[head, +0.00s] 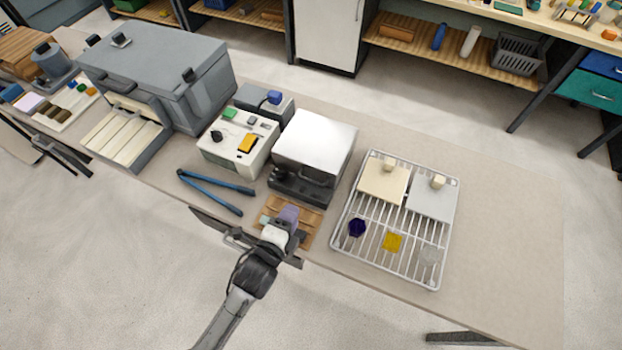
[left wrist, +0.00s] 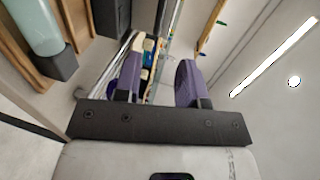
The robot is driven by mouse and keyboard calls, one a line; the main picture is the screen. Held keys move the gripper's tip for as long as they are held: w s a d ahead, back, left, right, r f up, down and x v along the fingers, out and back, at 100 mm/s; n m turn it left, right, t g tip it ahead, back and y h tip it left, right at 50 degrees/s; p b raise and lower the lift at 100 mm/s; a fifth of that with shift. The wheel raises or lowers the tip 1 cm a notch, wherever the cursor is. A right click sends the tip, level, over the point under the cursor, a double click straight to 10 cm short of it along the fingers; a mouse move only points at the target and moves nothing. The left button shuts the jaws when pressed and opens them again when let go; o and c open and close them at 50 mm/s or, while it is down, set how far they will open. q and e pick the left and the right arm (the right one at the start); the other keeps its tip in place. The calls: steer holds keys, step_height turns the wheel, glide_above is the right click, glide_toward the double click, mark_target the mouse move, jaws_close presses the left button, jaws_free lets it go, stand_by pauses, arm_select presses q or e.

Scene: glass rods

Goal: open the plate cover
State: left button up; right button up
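A white box with a dark base (head: 315,146) stands at the middle of the table, closed on top. A beige square plate with a knob (head: 383,182) and a grey one (head: 432,196) lie on a white wire rack (head: 446,262) to its right. I cannot tell for sure which of these is the plate cover. My left gripper (head: 286,218) is over a slatted wooden board (head: 312,221) at the table's front edge, in front of the white box and apart from it. In the left wrist view its two purple fingers (left wrist: 157,80) are spread with nothing held between them. My right gripper is out of view.
Blue-handled tongs (head: 214,190) lie left of my left gripper. A control box with buttons (head: 238,140) and a large grey furnace-like box (head: 160,70) stand further left. The rack also holds purple, yellow and clear pieces. The table's right end is clear.

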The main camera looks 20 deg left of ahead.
mark_target(312, 180)
arm_select(q)
steer(key=x, duration=1.3)
steer(key=shift+w+f, duration=0.1)
steer(key=shift+w, duration=0.3)
steer(key=shift+c, duration=0.3)
steer(key=shift+a, duration=0.1)
jaws_close()
